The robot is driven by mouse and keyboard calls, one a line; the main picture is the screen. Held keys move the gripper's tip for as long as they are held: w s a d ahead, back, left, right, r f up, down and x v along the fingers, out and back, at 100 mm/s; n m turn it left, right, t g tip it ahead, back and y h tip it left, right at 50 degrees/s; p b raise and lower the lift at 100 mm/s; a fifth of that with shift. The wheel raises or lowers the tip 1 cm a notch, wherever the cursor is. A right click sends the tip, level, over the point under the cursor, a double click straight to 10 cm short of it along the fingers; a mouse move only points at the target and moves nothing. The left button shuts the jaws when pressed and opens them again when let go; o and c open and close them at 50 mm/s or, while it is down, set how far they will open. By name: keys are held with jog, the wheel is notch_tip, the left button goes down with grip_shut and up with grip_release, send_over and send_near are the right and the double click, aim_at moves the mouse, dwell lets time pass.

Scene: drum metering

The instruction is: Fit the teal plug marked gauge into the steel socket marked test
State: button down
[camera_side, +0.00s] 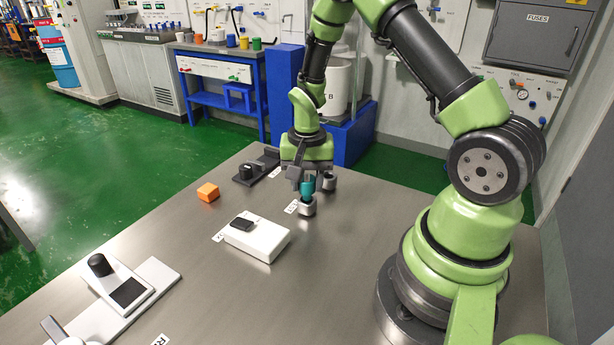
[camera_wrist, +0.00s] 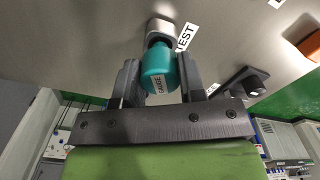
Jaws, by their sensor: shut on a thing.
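The teal plug (camera_side: 307,186) is upright between my gripper's fingers, and its label reading GAUGE faces the camera in the wrist view (camera_wrist: 158,68). My gripper (camera_side: 307,180) is shut on it, one finger on each side. The steel socket (camera_side: 307,207) stands on the table directly below the plug. In the wrist view the socket (camera_wrist: 160,27) shows just beyond the plug, beside a tag reading TEST (camera_wrist: 186,37). A dark part shows between plug and socket. I cannot tell whether the plug's lower end is inside the socket or just above it.
A white box (camera_side: 257,239) with a dark piece on top, an orange block (camera_side: 208,192) and a dark fixture (camera_side: 256,167) are to the left. A white device (camera_side: 125,287) is at the front left. Bare table lies between them.

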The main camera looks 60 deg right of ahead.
aim_at(307, 178)
jog(key=shift+f, duration=1.05)
jog(key=c, duration=0.6)
grip_release()
notch_tip(307, 178, up, 10)
jog(key=shift+f, duration=0.1)
